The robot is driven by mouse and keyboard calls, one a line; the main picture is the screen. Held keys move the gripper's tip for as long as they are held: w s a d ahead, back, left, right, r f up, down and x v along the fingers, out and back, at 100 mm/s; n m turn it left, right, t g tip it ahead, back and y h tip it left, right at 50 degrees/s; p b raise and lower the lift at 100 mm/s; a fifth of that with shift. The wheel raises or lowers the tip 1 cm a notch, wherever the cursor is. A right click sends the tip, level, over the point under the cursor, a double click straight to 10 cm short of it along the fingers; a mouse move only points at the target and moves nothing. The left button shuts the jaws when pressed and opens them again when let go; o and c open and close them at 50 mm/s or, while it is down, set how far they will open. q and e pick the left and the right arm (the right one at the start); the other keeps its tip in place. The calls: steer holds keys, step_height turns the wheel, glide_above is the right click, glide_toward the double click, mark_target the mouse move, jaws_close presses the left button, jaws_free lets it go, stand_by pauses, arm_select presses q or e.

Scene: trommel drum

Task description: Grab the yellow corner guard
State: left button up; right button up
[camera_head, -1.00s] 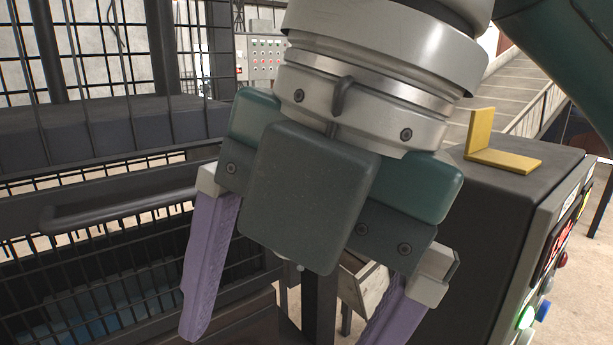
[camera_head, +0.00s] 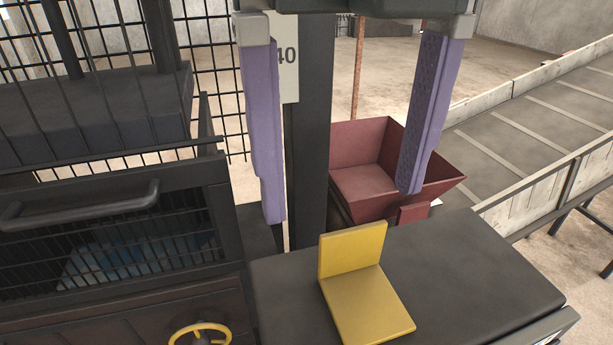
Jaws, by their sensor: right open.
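The yellow corner guard (camera_head: 368,305) is an L-shaped piece on the dark top of a cabinet (camera_head: 465,270), low in the middle of the view. One leg lies flat and the other stands upright at its back left. My right gripper (camera_head: 340,205) hangs from the top of the view with its two purple fingers wide apart. It is open and empty, with its fingertips higher in the picture than the guard and apart from it. My left gripper does not show.
A dark post (camera_head: 310,130) stands behind the gap between the fingers. A red hopper (camera_head: 375,180) is behind the cabinet, and a sloping conveyor (camera_head: 550,115) runs at the right. A barred cage with a handle (camera_head: 80,207) and a yellow handwheel (camera_head: 200,333) are at the left.

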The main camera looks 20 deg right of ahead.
mark_target(355, 228)
steer(key=shift+f, duration=0.3)
steer(key=f+p, duration=0.1)
steer(key=d+f+p, duration=0.1)
steer(key=f+p, duration=0.1)
steer(key=shift+s, duration=0.15)
step_height(355, 228, down, 2)
steer(key=shift+a+f, duration=0.1)
steer(key=shift+f, duration=0.1)
steer(key=c, duration=1.4)
